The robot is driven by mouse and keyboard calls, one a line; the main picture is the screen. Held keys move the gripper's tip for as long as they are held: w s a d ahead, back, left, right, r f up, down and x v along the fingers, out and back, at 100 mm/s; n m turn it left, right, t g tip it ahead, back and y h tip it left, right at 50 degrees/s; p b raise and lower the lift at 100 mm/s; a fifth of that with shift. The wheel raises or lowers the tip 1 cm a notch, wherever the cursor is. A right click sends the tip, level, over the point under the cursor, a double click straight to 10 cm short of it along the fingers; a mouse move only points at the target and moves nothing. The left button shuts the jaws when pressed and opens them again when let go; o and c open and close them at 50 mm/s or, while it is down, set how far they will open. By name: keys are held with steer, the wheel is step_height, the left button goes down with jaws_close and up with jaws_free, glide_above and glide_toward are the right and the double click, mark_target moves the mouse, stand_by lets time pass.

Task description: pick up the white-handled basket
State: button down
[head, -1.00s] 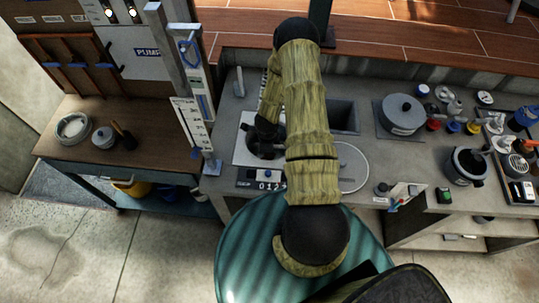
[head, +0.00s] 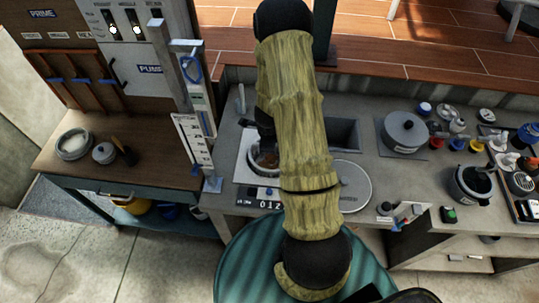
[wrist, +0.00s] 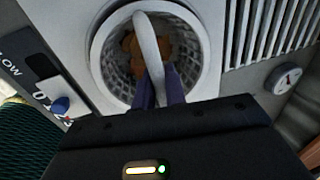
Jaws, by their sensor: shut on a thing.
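The basket (wrist: 113,68) shows in the wrist view as a pale mesh cup inside a round white rim, with an orange-brown clump (wrist: 131,46) in it. Its white handle (wrist: 148,42) arches over the top. My gripper (wrist: 160,82) is shut on the handle with its dark purple fingers. In the head view the basket (head: 264,160) shows partly at the left of my arm, over the white square panel. My arm hides the gripper's fingers there. I cannot tell how far the basket stands above the opening.
A round grey lid (head: 350,186) lies on the counter right of my arm, beside a sunken basin (head: 342,134). A counter label (head: 262,202) is in front. A measuring post (head: 195,125) stands close on the left. A grey pot (head: 405,132) and several small items fill the right.

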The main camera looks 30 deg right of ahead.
step_height(320, 180, up, 6)
steer(key=shift+r+p, duration=0.25)
steer(key=shift+p, duration=0.4)
steer(key=shift+r+p, duration=1.2)
steer(key=shift+r, duration=0.05)
